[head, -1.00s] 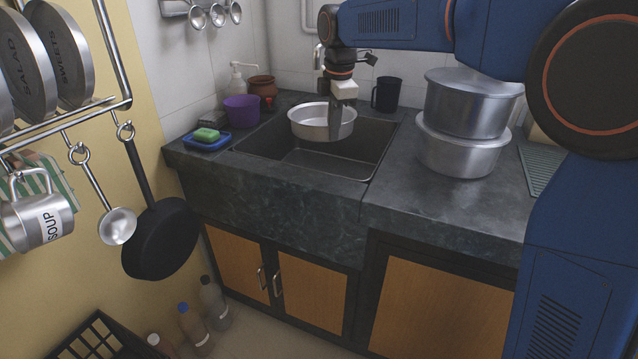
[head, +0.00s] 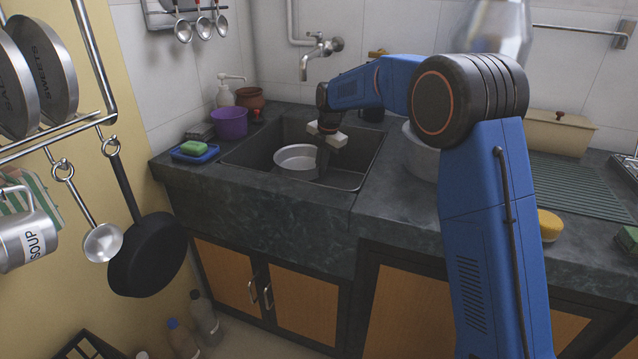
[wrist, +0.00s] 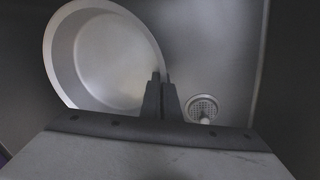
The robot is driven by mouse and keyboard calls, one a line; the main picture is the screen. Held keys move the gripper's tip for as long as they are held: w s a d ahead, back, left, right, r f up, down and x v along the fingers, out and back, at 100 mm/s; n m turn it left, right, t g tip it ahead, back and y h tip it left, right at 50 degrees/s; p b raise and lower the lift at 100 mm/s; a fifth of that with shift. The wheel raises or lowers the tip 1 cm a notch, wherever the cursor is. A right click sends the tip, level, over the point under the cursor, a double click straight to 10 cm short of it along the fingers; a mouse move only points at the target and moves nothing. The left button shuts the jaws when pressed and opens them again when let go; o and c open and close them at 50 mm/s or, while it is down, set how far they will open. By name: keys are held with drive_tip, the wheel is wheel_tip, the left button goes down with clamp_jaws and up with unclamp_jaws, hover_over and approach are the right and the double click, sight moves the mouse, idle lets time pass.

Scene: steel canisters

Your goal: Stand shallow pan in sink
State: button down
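The shallow pan (head: 296,161) is a round, light grey metal pan with a low wall. It sits upright and low inside the dark sink (head: 256,145), toward the middle of the basin. The wrist view shows the pan (wrist: 100,55) from above, empty, at the left. My gripper (head: 323,160) reaches down into the sink at the pan's right side. In the wrist view its fingers (wrist: 161,85) are close together on the pan's right wall. Whether the pan's base touches the sink floor cannot be told. The drain (wrist: 202,106) shows to the right of the fingers.
A tap (head: 318,55) is on the wall behind the sink. A purple tub (head: 230,123) and a blue soap dish (head: 194,153) stand left of the sink. A large metal pot (head: 419,156) stands close on the right, partly behind my arm. A ribbed drainboard (head: 575,185) lies farther right.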

drive_tip(key=shift+f, duration=2.5)
drive_tip(key=c, duration=2)
unclamp_jaws()
drive_tip(key=shift+f, duration=0.15)
drive_tip(key=r, duration=0.4)
drive_tip(key=s+d+r, duration=0.1)
drive_tip(key=r, duration=0.7)
drive_tip(key=shift+s+d, duration=0.2)
drive_tip(key=shift+d, duration=0.15)
